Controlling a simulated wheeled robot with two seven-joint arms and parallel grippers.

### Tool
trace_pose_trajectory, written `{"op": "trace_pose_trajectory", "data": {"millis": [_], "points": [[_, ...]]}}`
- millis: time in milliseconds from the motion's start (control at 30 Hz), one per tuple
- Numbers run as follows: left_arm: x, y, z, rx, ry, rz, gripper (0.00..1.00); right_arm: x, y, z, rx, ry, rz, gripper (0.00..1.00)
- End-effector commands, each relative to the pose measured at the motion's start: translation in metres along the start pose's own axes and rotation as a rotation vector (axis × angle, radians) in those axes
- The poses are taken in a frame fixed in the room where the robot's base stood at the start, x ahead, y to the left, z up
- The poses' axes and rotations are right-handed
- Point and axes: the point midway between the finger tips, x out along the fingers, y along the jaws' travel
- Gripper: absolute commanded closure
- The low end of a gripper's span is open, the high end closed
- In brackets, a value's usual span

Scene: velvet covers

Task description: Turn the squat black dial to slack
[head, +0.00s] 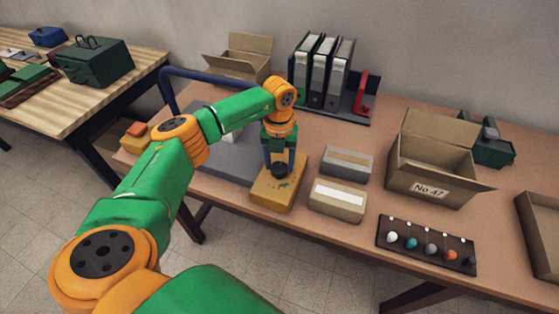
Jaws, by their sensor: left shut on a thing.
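The squat black dial (279,170) sits on top of a yellow box (267,194) near the front edge of the brown table. My left arm reaches in from the left. My left gripper (279,162) points down from above and is shut on the dial. The fingers hide part of the dial. Small dark marks show on the box top beside the dial, too small to read. My right gripper is not in this view.
An open carton (433,168) marked "No 47" and a dark tray of coloured balls (426,247) are farther right. Binders (322,72) stand at the back. Clear table lies behind the grey boxes.

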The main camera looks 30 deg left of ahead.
Motion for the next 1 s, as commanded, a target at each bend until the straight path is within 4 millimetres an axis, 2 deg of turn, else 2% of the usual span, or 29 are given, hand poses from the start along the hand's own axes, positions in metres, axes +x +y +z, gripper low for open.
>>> {"op": "trace_pose_trajectory", "data": {"millis": [433,467,500,567,867,1000], "points": [[0.001,0.000,-0.001,-0.009,0.004,0.002,0.97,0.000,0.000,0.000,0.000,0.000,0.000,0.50],[0.001,0.000,-0.001,-0.009,0.004,0.002,0.36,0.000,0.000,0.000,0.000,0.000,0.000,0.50],[0.001,0.000,-0.001,-0.009,0.004,0.002,0.25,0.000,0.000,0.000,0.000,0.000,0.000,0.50],[0.001,0.000,-0.001,-0.009,0.003,0.001,0.11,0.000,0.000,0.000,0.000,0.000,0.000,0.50],[-0.002,0.000,0.000,-0.008,0.000,0.000,0.11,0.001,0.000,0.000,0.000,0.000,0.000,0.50],[-0.026,0.000,0.001,-0.007,-0.003,-0.002,0.11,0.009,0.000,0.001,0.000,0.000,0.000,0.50]]}}
